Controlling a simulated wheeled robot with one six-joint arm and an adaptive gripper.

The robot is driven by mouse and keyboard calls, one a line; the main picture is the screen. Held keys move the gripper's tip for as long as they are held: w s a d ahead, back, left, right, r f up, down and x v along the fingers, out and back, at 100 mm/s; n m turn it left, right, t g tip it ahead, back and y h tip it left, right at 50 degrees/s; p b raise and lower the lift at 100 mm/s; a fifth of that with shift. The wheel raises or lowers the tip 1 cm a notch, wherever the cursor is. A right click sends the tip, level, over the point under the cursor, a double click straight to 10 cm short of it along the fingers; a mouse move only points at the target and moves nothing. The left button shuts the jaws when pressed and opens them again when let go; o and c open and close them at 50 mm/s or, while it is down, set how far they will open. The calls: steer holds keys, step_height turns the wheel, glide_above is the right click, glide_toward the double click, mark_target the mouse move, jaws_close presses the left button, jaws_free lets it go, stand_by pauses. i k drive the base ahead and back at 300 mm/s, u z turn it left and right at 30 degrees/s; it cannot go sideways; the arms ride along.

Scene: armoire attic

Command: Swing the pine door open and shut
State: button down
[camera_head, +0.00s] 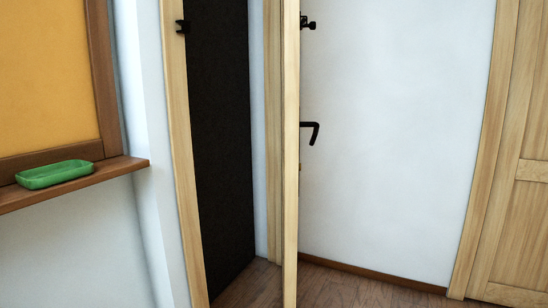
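A pine door (290,160) stands open, seen almost edge-on in the middle of the head view. A black lever handle (311,130) sticks out from its right side, with a small black latch part (307,22) higher up. The pale pine door frame (178,130) stands to the left, with a black catch (182,26) near its top. Between frame and door a dark opening (222,130) shows. My gripper is not in view.
A second pine panelled door (525,150) stands at the far right. A green tray (54,174) sits on a brown wooden ledge (110,173) at left. A white wall (395,140) lies behind the door. Bare wooden floor (345,290) shows right of the door's foot.

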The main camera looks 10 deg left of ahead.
mark_target(291, 16)
steer(key=u, duration=0.8)
steer(key=i, duration=0.9)
steer(key=u, duration=0.45)
